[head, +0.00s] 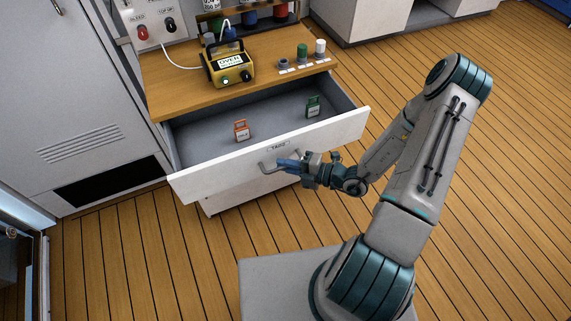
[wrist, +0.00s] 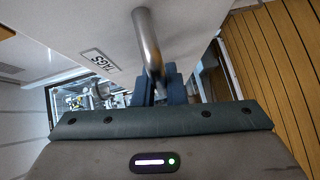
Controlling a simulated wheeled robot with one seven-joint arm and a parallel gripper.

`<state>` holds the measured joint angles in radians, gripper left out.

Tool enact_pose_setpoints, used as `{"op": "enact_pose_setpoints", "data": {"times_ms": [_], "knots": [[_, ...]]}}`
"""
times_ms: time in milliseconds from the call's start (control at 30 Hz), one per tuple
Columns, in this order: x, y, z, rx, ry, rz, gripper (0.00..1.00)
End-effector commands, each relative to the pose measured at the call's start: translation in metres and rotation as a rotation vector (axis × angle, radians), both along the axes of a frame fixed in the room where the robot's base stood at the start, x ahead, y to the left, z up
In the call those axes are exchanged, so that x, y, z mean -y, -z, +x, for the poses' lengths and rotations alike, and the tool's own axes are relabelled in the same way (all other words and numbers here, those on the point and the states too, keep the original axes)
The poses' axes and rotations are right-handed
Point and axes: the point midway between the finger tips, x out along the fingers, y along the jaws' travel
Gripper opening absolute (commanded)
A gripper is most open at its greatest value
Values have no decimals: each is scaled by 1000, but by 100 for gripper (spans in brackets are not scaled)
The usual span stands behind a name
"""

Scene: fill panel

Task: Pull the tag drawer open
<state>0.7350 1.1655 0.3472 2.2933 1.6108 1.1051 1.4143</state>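The tag drawer (head: 215,176) has a white front with a "TAGS" label and stands pulled out from the cabinet in the head view. Its grey inside shows an orange-red tag (head: 241,131) and a green tag (head: 313,106). A metal bar handle (head: 268,167) is on the drawer front. My gripper (head: 290,164) is at the right part of this handle. In the wrist view the handle (wrist: 147,42) runs down between the blue fingers (wrist: 160,88), which appear closed around it. The fingertips are partly hidden behind the handle and the gripper body.
A yellow device (head: 229,65) with a white cable sits on the wooden cabinet top (head: 180,92). Grey, green and white round pieces (head: 302,52) stand at its right. A grey locker (head: 75,100) is at the left. Wooden floor (head: 110,260) in front is clear.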

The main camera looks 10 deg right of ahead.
Motion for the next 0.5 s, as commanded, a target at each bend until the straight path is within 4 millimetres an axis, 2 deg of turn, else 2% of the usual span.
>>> {"op": "enact_pose_setpoints", "data": {"times_ms": [33, 67, 100, 367, 500], "knots": [[0, 0, 0, -1, 0, 0, 22], [0, 0, 0, 0, 0, -1, 30], [0, 0, 0, 0, 0, -1, 32], [0, 0, 0, 0, 0, -1, 32], [10, -1, -4, 0, 2, -2, 32]]}}
